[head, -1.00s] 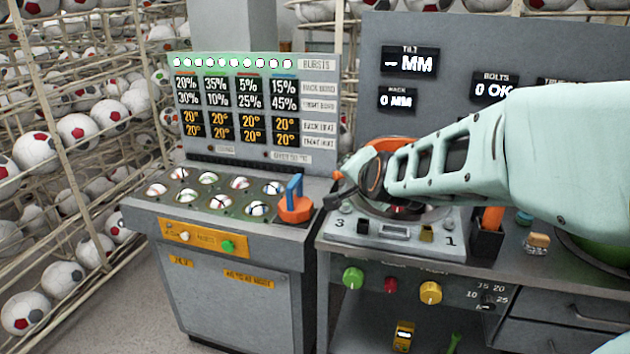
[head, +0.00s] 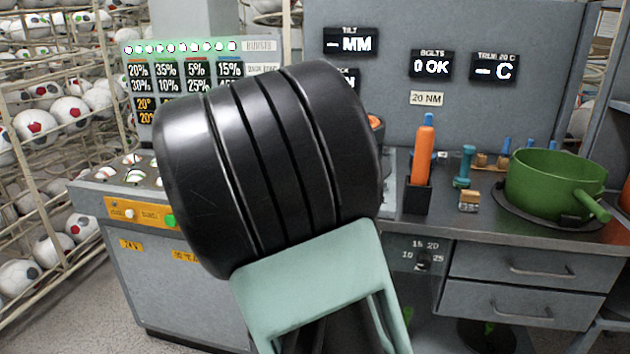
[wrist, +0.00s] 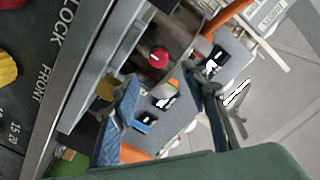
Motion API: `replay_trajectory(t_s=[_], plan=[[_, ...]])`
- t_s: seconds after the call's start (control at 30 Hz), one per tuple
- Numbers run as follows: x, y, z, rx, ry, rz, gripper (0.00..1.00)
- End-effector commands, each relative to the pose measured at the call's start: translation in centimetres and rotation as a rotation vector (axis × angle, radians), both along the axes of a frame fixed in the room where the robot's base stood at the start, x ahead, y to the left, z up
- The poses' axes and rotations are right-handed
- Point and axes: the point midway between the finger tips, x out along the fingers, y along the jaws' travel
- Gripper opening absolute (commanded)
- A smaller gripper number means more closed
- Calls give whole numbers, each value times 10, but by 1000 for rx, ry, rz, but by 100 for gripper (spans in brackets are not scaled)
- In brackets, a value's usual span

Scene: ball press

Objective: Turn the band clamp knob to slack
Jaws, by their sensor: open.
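In the wrist view my gripper (wrist: 163,82) is open, its two blue-padded fingers apart with nothing between them. A dark panel lettered "LOCK" and "FRONT" (wrist: 40,85) runs down the left of that view. A yellow knob (wrist: 6,72) on it is cut by the left edge, outside the fingers. A red round thing (wrist: 158,57) shows beyond the fingertips; I cannot tell what it is. In the head view my arm covers most of the press fixture, and my gripper is out of sight. Only a sliver of the fixture's orange ring (head: 376,122) shows. I cannot tell which knob is the band clamp's.
An orange-handled tool (head: 424,150) stands in a black holder on the bench. A dial (head: 423,260) is on the bench front. Ball racks (head: 40,120) fill the left.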

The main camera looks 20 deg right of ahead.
Motion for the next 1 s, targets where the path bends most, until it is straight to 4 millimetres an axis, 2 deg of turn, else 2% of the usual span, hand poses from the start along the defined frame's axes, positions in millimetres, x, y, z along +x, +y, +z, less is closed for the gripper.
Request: replay_trajectory(t_s=[0.17, 0.7, 1.0], plan=[[2, -6, -2, -19, -10, -17, 41], [74, -55, -2, -17, -8, -17, 41], [87, -64, -1, -16, -7, -15, 41]])
